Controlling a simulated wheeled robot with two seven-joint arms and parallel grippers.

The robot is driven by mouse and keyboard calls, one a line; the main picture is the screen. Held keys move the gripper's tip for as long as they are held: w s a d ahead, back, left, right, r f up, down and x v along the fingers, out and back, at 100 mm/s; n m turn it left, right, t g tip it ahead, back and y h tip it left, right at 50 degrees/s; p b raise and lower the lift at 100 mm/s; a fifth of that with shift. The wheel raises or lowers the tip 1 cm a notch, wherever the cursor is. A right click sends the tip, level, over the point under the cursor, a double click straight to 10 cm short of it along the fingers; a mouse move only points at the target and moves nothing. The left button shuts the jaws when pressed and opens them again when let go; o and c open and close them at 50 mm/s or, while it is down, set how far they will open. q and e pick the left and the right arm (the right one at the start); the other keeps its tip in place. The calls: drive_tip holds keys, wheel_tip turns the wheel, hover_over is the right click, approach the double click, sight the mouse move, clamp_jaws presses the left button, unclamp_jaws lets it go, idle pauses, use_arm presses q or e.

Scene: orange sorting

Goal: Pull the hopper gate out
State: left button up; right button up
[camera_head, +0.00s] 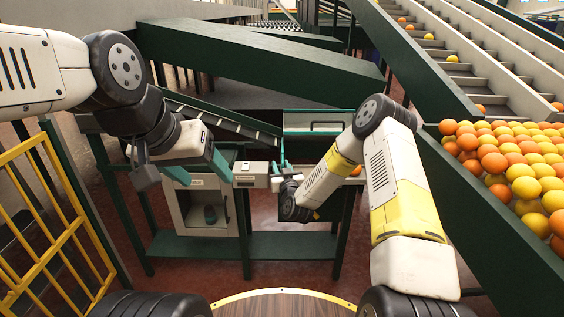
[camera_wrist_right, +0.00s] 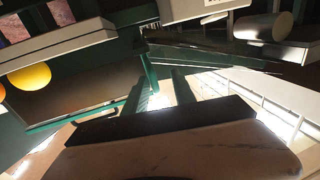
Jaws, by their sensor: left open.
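A grey panel with a bar handle, which looks like the hopper gate (camera_head: 312,118), sits in a teal-edged frame at the middle of the head view. A brown-grey panel with a teal bar (camera_wrist_right: 75,92) shows at the left of the right wrist view; I cannot tell if it is the same part. My left gripper (camera_head: 198,172) is open and empty, left of the gate, above a small cabinet. My right gripper (camera_head: 281,158) is just left of and below the gate, partly hidden by its wrist. Its teal fingers also show in the right wrist view (camera_wrist_right: 162,90); their grip is unclear.
A chute full of oranges (camera_head: 500,160) slopes down at the right. A pale cabinet (camera_head: 208,205) stands under my left gripper. A yellow railing (camera_head: 45,230) is at the left. Green beams (camera_head: 260,60) cross behind. One orange fruit (camera_head: 355,171) shows behind my right forearm.

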drive_tip(key=shift+d, duration=0.2)
drive_tip(key=v, duration=0.7)
drive_tip(key=shift+s, duration=0.35)
wheel_tip(320, 180, up, 11)
drive_tip(key=d+n+g+y, duration=0.1)
drive_tip(key=n+g, duration=0.1)
drive_tip(key=g, duration=0.1)
drive_tip(key=s+d+r+g+h, duration=0.25)
drive_tip(key=s+d+r, duration=0.25)
drive_tip(key=s+r, duration=0.25)
drive_tip(key=s+d+r+m+g, duration=0.1)
drive_tip(key=s+d+r+g, duration=0.1)
drive_tip(key=s, duration=0.7)
drive_tip(key=s+d+r+m+g, duration=0.1)
drive_tip(key=s+d+r+g, duration=0.1)
drive_tip(key=s, duration=0.7)
drive_tip(key=s+d+r+m+g, duration=0.1)
drive_tip(key=s+d+r+g, duration=0.1)
drive_tip(key=s, duration=0.8)
drive_tip(key=shift+d+r+m, duration=0.3)
drive_tip(key=shift+d+r, duration=0.1)
drive_tip(key=shift+r, duration=0.05)
